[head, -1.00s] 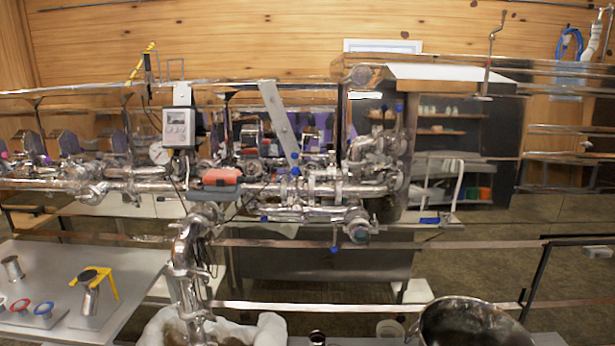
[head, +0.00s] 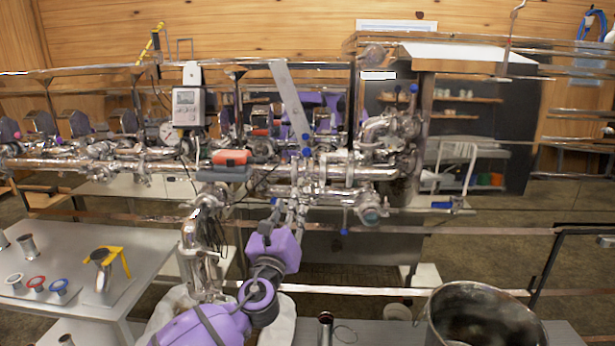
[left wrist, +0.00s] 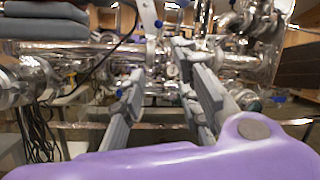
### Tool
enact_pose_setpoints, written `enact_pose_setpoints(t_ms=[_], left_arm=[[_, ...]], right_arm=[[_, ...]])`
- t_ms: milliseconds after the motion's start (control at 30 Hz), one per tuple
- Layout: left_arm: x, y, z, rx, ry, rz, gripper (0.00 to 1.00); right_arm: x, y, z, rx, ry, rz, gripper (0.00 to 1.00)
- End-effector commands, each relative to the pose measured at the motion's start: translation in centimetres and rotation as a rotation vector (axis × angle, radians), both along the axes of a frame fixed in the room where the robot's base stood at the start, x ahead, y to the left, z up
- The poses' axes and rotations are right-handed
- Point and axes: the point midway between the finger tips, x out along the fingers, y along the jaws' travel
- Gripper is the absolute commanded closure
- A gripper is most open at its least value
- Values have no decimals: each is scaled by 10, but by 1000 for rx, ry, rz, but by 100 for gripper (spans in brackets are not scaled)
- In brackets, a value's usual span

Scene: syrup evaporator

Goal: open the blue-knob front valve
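Steel pipework with several small blue knobs crosses the middle of the head view. One blue knob (head: 306,140) sits at the foot of a slanted metal bar; another blue knob (head: 345,232) hangs lower right. I cannot tell which belongs to the front valve. My left gripper (head: 288,206), on a purple arm, reaches up from below to just in front of the pipes. In the left wrist view its two grey fingers (left wrist: 157,68) are apart with nothing clearly held between them. A blue knob (left wrist: 158,24) shows just beyond the fingertips. My right gripper is not in view.
A red and grey clamp-like object (head: 230,158) and a grey meter box (head: 188,104) sit on the pipes left of my gripper. A metal table (head: 150,250) with small fittings is at left. A large steel pot (head: 432,325) stands at lower right.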

Motion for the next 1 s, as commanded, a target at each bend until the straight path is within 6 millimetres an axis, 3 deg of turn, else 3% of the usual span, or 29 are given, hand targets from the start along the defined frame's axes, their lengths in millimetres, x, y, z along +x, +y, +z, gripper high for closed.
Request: enact_pose_setpoints(t_ms=[33,100,200,367,700,1000], left_arm=[[10,-8,24,98,-57,-3,70],[18,-16,46,203,-114,0,70],[24,-23,64,289,-163,4,70],[37,-29,75,321,-180,7,70],[84,-39,93,314,-176,7,70],[95,-41,99,313,-176,6,70]], right_arm=[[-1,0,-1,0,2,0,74],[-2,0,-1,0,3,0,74],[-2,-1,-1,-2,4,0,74],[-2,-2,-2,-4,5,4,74],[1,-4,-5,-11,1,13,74],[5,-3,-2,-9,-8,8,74]])
